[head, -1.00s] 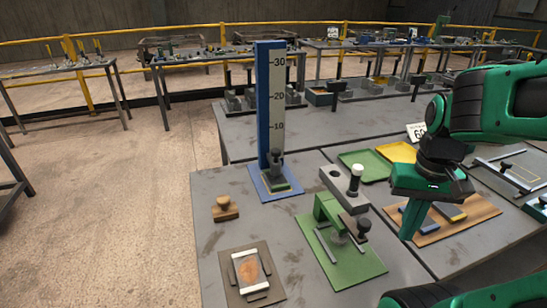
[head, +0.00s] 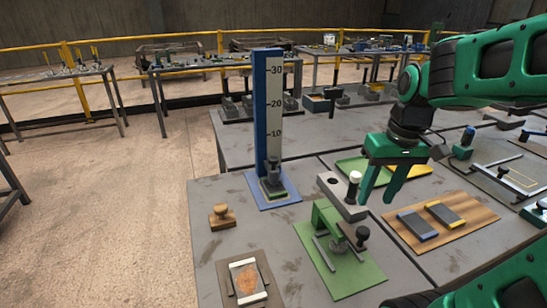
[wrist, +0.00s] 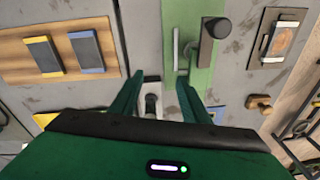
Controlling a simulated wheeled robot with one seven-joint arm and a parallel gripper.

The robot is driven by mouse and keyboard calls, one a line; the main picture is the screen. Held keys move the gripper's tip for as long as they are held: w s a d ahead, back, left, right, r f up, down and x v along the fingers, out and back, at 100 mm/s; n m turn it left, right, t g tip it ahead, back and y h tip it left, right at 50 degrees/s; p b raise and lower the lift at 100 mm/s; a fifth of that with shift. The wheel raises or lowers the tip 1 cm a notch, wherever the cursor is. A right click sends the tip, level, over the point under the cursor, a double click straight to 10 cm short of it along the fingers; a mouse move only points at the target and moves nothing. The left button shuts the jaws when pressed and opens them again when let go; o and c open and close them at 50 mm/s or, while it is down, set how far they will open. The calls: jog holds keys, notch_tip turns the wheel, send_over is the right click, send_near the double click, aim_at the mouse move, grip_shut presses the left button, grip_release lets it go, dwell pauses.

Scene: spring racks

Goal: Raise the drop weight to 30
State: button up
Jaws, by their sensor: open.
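The drop weight (head: 272,180) is a small dark block with a knob on top. It sits low on the blue base plate (head: 286,203) at the foot of a tall blue column (head: 260,110). My gripper (head: 375,200) is open and empty, to the right of the weight, fingers pointing down. In the head view it is near a grey block (head: 338,196) with a white-topped knob. In the wrist view my gripper (wrist: 155,92) shows both fingers apart.
A green press fixture (head: 350,270) stands in front of the column. A wooden stamp (head: 222,216) and a framed plate (head: 246,281) are at left. Green (head: 357,168) and yellow (head: 408,172) trays lie behind my gripper. A wooden board (head: 445,220) holds two dark blocks.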

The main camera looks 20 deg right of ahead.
jog(key=w+a+r+n+t+y, duration=0.1)
jog(key=w+a+r+n, duration=0.15)
jog(key=w, duration=0.45)
jog(key=w+a+r+n+t, duration=0.1)
jog(key=w+a+r+n, duration=0.2)
jog(key=w, duration=0.5)
jog(key=n+y, duration=0.2)
jog(key=n, duration=0.4)
send_near(274, 158)
jog(key=x, duration=0.8)
jog(key=shift+w+a+f, duration=0.1)
grip_shut()
